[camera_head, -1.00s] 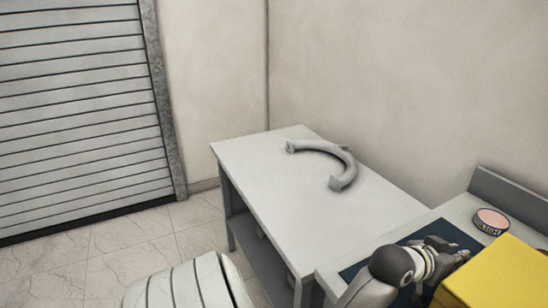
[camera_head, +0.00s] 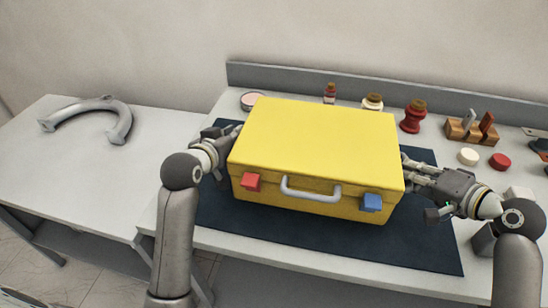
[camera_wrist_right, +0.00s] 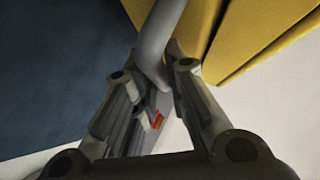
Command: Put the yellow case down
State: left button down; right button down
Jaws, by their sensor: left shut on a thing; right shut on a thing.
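The yellow case (camera_head: 315,135) is over the dark blue mat (camera_head: 245,222) on the workbench, with a grey front handle, a red latch and a blue latch. It looks level; I cannot tell whether its bottom touches the mat. My left gripper (camera_head: 230,141) is shut at the case's left side, its fingertips partly hidden there. My right gripper (camera_head: 408,170) is shut at the right side. In the right wrist view its fingers (camera_wrist_right: 165,82) close around a grey side handle (camera_wrist_right: 152,45) beside the yellow case wall (camera_wrist_right: 235,40).
Behind and right of the case stand a round pink-topped tin (camera_head: 252,101), small bottles, a red spool-like piece (camera_head: 413,117), a wooden holder (camera_head: 470,127) and small discs. A grey curved piece (camera_head: 88,115) lies on the left table, which has free room.

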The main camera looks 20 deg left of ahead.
pick_arm(q)
jog(key=shift+a+r, duration=0.1)
jog(key=shift+r, duration=0.5)
pick_arm(e)
jog(key=shift+d+r, duration=0.1)
jog(key=shift+r, duration=0.45)
pick_arm(q)
jog(key=shift+f, duration=0.25)
pick_arm(e)
jog(key=shift+f, duration=0.2)
